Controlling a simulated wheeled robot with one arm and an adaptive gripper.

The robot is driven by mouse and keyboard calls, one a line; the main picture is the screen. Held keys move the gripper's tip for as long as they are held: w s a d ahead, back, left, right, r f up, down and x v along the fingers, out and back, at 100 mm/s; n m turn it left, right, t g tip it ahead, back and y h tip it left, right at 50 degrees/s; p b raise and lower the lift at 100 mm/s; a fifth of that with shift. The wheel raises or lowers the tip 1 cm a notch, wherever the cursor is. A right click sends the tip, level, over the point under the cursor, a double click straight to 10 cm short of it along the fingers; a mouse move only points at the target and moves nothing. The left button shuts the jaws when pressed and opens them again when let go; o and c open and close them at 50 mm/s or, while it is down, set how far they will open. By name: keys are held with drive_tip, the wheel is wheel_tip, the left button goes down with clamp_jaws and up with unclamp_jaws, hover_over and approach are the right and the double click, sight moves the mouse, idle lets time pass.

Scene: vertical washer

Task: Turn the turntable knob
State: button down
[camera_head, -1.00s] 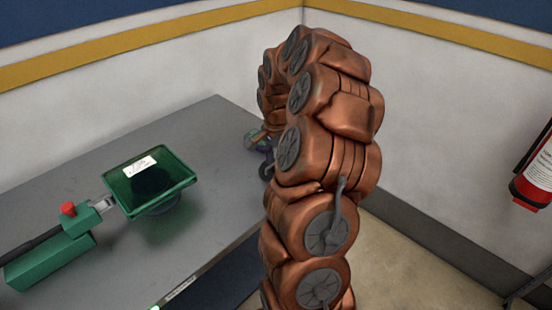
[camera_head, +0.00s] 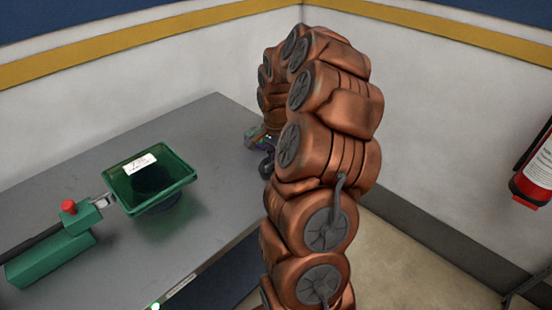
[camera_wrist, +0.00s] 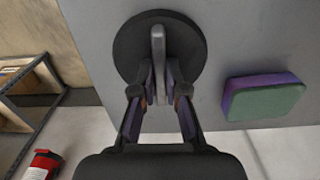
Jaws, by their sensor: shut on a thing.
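The turntable knob in the wrist view is a dark round disc (camera_wrist: 190,38) with a raised grey bar (camera_wrist: 158,45) across its middle. My gripper (camera_wrist: 158,88) has its two fingers on either side of the lower end of the bar and is shut on it. The bar stands nearly upright in the picture, tilted very slightly. In the head view my copper arm hides most of this area, and only a dark part of my gripper (camera_head: 266,165) shows at the table's right edge.
A green and purple block (camera_wrist: 262,98) lies right of the knob in the wrist view. A green tray (camera_head: 150,180) and a green device with a red button (camera_head: 68,207) stand on the grey table (camera_head: 110,145). A fire extinguisher (camera_head: 537,175) hangs at the right.

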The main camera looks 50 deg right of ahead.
drive_tip(key=shift+f+n+b, duration=0.1)
drive_tip(key=shift+n+b, duration=0.2)
drive_tip(key=shift+b, duration=0.15)
drive_tip(key=shift+f+n+b, duration=0.1)
drive_tip(key=shift+n+b, duration=0.8)
drive_tip(key=shift+b, duration=0.25)
drive_tip(key=n+b, duration=0.2)
drive_tip(key=shift+n, duration=0.3)
drive_tip(key=n+b, duration=0.1)
drive_tip(key=n, duration=0.1)
drive_tip(key=n+b, duration=0.2)
drive_tip(key=n, duration=0.1)
drive_tip(key=shift+r+n, duration=0.2)
drive_tip(key=shift+n, duration=0.1)
drive_tip(key=c, duration=1.2)
unclamp_jaws()
drive_tip(key=shift+r, duration=0.1)
wheel_tip(320, 180, up, 12)
